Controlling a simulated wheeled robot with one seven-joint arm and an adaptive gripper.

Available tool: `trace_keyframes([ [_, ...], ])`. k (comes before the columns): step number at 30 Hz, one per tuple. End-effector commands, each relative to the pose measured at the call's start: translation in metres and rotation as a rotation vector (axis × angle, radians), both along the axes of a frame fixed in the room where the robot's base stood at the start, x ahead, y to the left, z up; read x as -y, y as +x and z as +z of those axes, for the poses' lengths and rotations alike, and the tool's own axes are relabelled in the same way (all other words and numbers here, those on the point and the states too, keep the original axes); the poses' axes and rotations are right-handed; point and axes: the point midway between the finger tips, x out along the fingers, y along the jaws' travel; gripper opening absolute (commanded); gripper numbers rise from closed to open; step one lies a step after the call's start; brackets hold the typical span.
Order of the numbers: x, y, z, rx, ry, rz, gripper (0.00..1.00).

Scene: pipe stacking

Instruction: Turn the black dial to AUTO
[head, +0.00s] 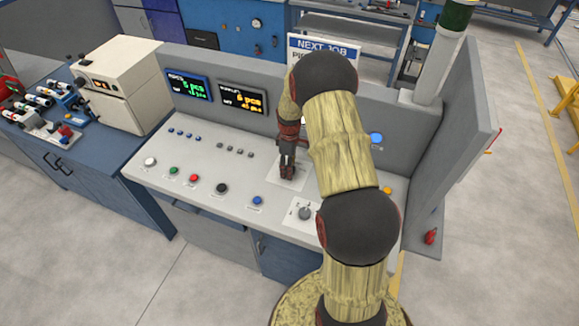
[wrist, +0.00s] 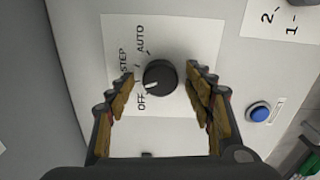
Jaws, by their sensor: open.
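The black dial (wrist: 160,77) sits on a white label plate (wrist: 178,32) with the words OFF, STEP and AUTO along its left side in the wrist view. The dial's small white mark faces left and slightly down, nearest OFF. My gripper (wrist: 160,78) is open, with one finger to the left and one to the right of the dial, and gaps show on both sides. In the head view my gripper (head: 287,172) points down over the white plate (head: 298,182) and hides the dial. I cannot tell the exact fingertip height.
A blue button (wrist: 259,113) is just beyond the right finger. A grey knob (head: 304,212) on another white plate stands closer on the console (head: 215,165). A red button (head: 194,178) and a black button (head: 221,188) line the front. The console's upright back panel (head: 268,95) stands behind.

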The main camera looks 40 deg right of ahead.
Motion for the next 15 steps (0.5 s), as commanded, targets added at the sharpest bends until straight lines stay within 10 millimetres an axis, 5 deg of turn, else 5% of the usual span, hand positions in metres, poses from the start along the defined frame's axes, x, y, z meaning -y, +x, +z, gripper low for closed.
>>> trace_keyframes([
  [15, -0.0001, -0.0002, 0.0004, 0.000, 0.000, 0.000, 0.29],
])
